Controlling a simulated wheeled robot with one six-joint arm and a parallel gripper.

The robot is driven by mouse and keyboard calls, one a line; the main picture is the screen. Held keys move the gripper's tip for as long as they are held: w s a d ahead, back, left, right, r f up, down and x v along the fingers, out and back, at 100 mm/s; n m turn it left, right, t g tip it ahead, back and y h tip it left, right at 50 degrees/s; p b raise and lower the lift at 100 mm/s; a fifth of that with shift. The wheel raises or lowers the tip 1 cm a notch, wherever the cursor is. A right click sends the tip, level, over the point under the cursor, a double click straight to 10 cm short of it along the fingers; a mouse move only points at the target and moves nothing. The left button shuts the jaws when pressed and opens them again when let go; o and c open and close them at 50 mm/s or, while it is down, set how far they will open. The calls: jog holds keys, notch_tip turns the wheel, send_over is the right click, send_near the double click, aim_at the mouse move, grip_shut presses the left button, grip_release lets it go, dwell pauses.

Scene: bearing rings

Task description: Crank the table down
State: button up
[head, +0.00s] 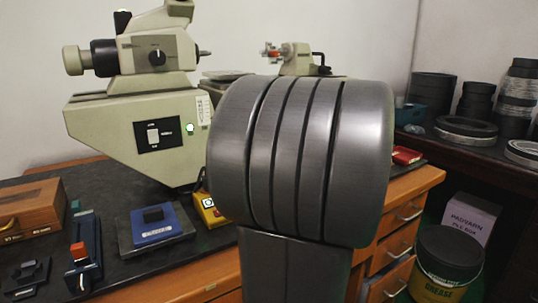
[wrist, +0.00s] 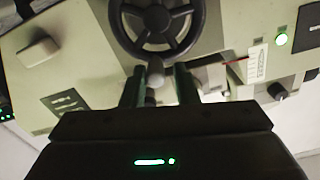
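The cream measuring machine (head: 125,125) stands on the bench at the left in the head view. In the wrist view a dark spoked handwheel (wrist: 156,44) is at the top centre on the cream housing. A small grey knob (wrist: 155,73) shows at its lower rim. My gripper (wrist: 158,78) is open, with one finger on each side of the knob and gaps showing between. A white scale with a red pointer (wrist: 257,62) is right of the wheel. My arm hides the wheel and gripper in the head view. A grey plate, perhaps the table (head: 226,75), is partly hidden behind my arm.
A green lamp (head: 190,128) is lit on the machine. A blue block (head: 153,223), a wooden box (head: 30,209) and a yellow item (head: 208,209) lie on the dark bench. Black rings (head: 466,128) stand on the right shelf, above a grease bucket (head: 446,265).

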jog(key=shift+s+a+f+n+b, duration=0.1)
jog(key=shift+s+a+n+b, duration=0.2)
jog(key=shift+n+b, duration=1.1)
jog(key=shift+s+a+n+b, duration=0.15)
jog(key=shift+a+n+b, duration=0.2)
jog(key=shift+b, duration=2.05)
jog(key=b+v, duration=0.4)
jog(key=v, duration=0.4)
jog(key=shift+s+r, duration=0.2)
jog(key=shift+d, duration=0.15)
jog(key=p+x, duration=0.5)
jog(key=x, duration=0.3)
jog(key=shift+w, duration=0.3)
jog(key=shift+m, duration=0.25)
